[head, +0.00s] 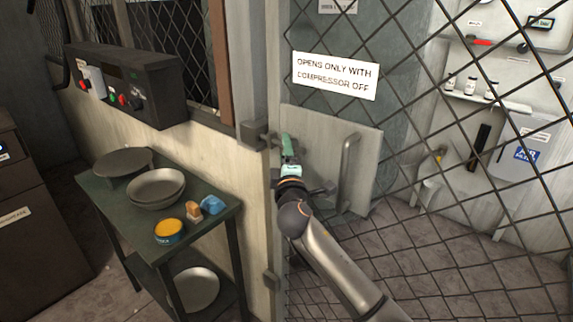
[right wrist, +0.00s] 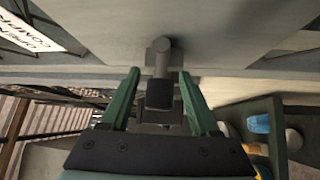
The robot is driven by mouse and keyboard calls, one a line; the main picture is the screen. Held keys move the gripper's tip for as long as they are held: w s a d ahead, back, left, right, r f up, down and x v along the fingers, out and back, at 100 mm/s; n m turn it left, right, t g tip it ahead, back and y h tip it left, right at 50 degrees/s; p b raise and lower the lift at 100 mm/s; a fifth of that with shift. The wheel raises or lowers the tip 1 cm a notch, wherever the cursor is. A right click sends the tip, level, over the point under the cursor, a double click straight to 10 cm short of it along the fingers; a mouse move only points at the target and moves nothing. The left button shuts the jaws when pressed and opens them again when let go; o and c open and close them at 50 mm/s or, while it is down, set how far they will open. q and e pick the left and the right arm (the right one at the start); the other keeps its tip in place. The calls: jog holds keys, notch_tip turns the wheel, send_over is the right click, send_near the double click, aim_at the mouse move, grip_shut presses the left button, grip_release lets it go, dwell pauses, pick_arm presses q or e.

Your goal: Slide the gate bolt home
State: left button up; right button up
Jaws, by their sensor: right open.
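The mesh gate (head: 420,150) carries a pale metal plate (head: 318,130) near its left edge. My right gripper (head: 287,147) is in front of that plate's left side, by the gate post. In the right wrist view its two green fingers (right wrist: 160,78) are apart. A short grey bolt part with a dark end (right wrist: 160,95) shows between them, with no clear contact on either side. In the head view my gripper partly hides the bolt; a dark block (head: 254,134) sits on the post just left of it. How far the bolt reaches into it I cannot tell. My left gripper is not in view.
A vertical pull handle (head: 348,168) stands out right of my gripper. A sign (head: 335,75) hangs above. At left are a green table (head: 110,205) with bowls (head: 156,187), a yellow tin (head: 169,232) and a sponge, and a wall control box (head: 130,85).

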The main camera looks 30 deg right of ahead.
jog(key=b+v, duration=0.1)
jog(key=v, duration=1.1)
jog(key=shift+f, duration=0.15)
jog(key=s+a+f+m+g+y+p, duration=0.1)
jog(key=s+a+f+g+y, duration=0.15)
jog(key=f, duration=0.75)
jog(key=s+a+f+m+g+y, duration=0.1)
jog(key=s+a+f+g+y, duration=0.2)
jog(key=f, duration=0.8)
jog(key=s+a+f+m+g+y, duration=0.1)
jog(key=s+a+f+m+y, duration=0.1)
jog(key=s+f+m, duration=0.2)
jog(key=s+a+f+m+g+y+p, duration=0.1)
jog(key=s+f+m, duration=0.3)
jog(key=s+f, duration=0.6)
jog(key=s+a+g+y, duration=0.1)
jog(key=s, duration=0.3)
jog(key=shift+s+a+f, duration=0.3)
jog(key=shift+s+a, duration=0.1)
jog(key=shift+y, duration=0.25)
